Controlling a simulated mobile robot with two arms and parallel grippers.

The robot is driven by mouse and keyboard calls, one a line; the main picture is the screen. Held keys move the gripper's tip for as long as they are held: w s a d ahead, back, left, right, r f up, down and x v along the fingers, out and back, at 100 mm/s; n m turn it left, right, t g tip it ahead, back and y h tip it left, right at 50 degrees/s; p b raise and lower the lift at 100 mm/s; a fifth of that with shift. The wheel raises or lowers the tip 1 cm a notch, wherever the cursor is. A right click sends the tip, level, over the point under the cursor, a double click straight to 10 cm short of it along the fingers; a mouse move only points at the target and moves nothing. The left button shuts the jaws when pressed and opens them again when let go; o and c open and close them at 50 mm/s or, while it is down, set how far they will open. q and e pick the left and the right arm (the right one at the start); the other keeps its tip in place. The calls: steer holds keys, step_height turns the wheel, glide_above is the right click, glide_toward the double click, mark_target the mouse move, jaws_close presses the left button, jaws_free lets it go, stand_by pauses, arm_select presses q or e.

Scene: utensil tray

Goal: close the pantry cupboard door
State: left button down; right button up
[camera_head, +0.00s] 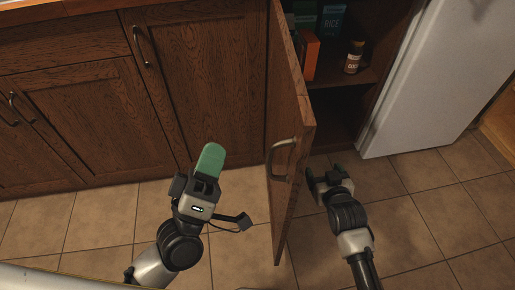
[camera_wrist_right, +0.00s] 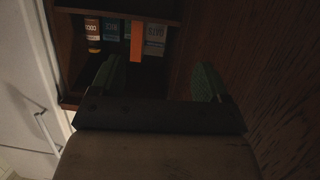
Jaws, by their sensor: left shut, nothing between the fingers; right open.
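The pantry cupboard door (camera_head: 288,120) stands wide open in the head view, swung out toward me with its edge facing me. Its curved metal handle (camera_head: 281,158) is on the left face. The open cupboard (camera_head: 345,95) is behind it to the right. My left gripper (camera_head: 210,160) is shut and empty, left of the door and apart from the handle. My right gripper (camera_head: 325,178) is open and empty, on the right, inner side of the door. In the right wrist view its green fingers (camera_wrist_right: 155,82) point toward the cupboard, with the door's wood (camera_wrist_right: 270,70) at right.
Shelves hold a jar (camera_head: 354,57), an orange box (camera_head: 309,54) and a rice box (camera_head: 332,20). A white fridge (camera_head: 430,80) stands to the right. Closed wooden cabinets (camera_head: 95,115) line the left. The tiled floor (camera_head: 430,215) is clear at lower right.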

arm_select(q)
steer(key=s+f+n+g+y+p, duration=0.3)
steer(key=s+f+n+g+p, duration=0.35)
steer(key=s+p, duration=0.45)
steer(key=s+d+p+x, duration=0.1)
steer(key=d+x, duration=0.1)
steer(key=x, duration=1)
steer(key=shift+w+d+f+g, duration=0.25)
steer(key=shift+d+f+g, duration=0.1)
steer(key=shift+f, duration=0.25)
arm_select(e)
steer(key=s+d+f+g+h, duration=0.1)
steer(key=s+f+g, duration=0.3)
steer(key=s, duration=0.7)
steer(key=s+d+f+g+h, duration=0.1)
steer(key=s+d+f+g, duration=0.3)
steer(key=s+f, duration=0.5)
steer(key=s+d+f+g, duration=0.2)
steer(key=s+f+g, duration=0.2)
steer(key=s, duration=1.1)
steer(key=shift+d+f+h, duration=0.15)
steer(key=shift+f+h, duration=0.25)
steer(key=shift+f, duration=1.25)
arm_select(q)
steer(key=shift+p, duration=0.3)
